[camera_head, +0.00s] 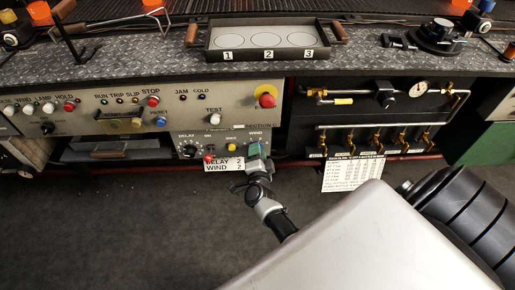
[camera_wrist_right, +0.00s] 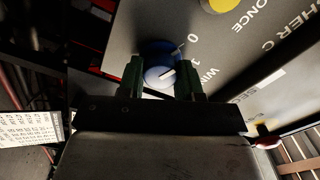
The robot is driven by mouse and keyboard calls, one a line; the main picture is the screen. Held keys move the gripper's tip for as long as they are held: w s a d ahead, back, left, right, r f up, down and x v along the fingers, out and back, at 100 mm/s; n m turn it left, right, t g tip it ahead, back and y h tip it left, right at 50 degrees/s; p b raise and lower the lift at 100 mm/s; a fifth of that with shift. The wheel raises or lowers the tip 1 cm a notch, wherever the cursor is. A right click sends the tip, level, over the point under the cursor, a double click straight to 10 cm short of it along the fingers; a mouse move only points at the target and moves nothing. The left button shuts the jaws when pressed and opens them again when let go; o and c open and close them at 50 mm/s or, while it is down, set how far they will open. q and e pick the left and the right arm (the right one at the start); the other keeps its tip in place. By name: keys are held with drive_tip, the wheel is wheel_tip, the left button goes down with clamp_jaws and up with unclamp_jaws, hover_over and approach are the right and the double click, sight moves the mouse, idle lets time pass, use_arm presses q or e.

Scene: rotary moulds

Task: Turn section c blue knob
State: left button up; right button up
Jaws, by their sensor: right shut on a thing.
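The blue knob (camera_wrist_right: 155,75) of section C shows in the right wrist view, with a white pointer mark on its face and printed digits and "WIN…" lettering beside it. My right gripper (camera_wrist_right: 162,68) has a green finger on each side of the knob and is shut on it. In the head view, my right gripper (camera_head: 257,158) is at the right end of the small section C panel (camera_head: 218,143), under the "WIND" label, and hides the knob. My left gripper is not in view.
The section C panel also bears a yellow button (camera_head: 231,147), a red button (camera_head: 208,157) and a black delay dial (camera_head: 189,149). Brass valves and pipes (camera_head: 378,140) lie to the right. A tray (camera_head: 265,45) stands on the bench above.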

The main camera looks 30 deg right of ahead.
drive_tip(key=o, duration=0.9)
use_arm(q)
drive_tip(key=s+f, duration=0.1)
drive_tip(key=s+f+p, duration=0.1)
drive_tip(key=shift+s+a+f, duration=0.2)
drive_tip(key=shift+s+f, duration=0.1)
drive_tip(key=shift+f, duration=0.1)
use_arm(e)
drive_tip(key=v, duration=1)
drive_tip(key=shift+s+a, duration=0.2)
drive_tip(key=shift+s, duration=0.15)
